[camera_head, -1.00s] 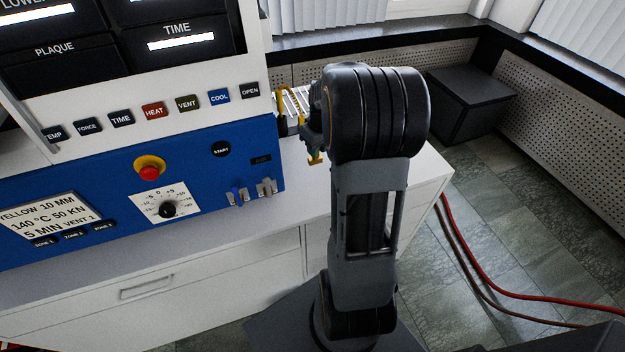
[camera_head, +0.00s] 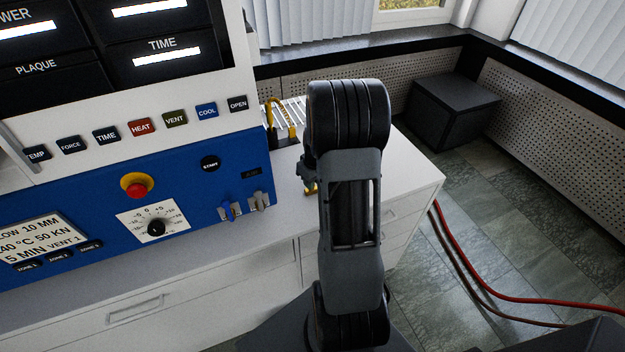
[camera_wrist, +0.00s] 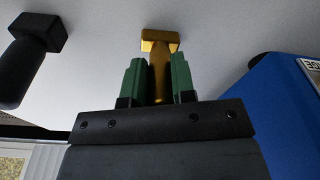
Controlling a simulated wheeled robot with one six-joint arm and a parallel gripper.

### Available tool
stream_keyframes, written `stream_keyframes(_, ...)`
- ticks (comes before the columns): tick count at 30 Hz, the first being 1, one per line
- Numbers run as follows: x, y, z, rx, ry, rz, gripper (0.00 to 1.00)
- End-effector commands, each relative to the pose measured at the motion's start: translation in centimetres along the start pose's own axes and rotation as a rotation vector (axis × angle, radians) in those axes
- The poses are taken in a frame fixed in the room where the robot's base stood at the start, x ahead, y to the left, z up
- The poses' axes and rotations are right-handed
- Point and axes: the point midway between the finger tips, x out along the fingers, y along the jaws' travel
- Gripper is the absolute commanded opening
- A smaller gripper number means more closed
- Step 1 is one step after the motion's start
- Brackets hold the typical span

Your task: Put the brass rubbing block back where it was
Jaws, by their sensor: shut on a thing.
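The brass rubbing block (camera_wrist: 160,40) is a T-shaped golden piece with a stem and a wider bar at its end. In the wrist view my gripper (camera_wrist: 158,80) has its two green fingers shut on the stem, with the bar out past the fingertips towards the white worktop. In the head view only a bit of the brass (camera_head: 310,188) shows beside my arm, over the white worktop (camera_head: 285,215); the rest is hidden behind the arm. I cannot tell whether the block touches the worktop.
A dark block with a round handle (camera_wrist: 33,55) stands left in the wrist view. The blue press (camera_head: 190,190) is close on the left. A black piece with a yellow loop (camera_head: 283,137) stands behind my arm. A red hose (camera_head: 480,283) lies on the floor at right.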

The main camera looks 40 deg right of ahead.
Motion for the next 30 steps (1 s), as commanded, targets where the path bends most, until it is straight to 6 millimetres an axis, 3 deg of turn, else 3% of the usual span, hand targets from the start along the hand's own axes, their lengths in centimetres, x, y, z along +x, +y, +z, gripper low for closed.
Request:
stream_keyframes(8,0.3,0.0,0.0,-0.001,0.001,0.0,0.0)
stream_keyframes(9,0.2,-0.1,0.0,-0.001,0.0,0.0,0.27)
stream_keyframes(16,0.2,-0.1,0.0,-0.001,0.0,0.0,0.49)
stream_keyframes(26,-0.3,0.0,-0.1,-0.001,0.001,0.001,0.5)
stream_keyframes(30,-2.2,0.0,-0.1,0.0,0.004,0.002,0.5)
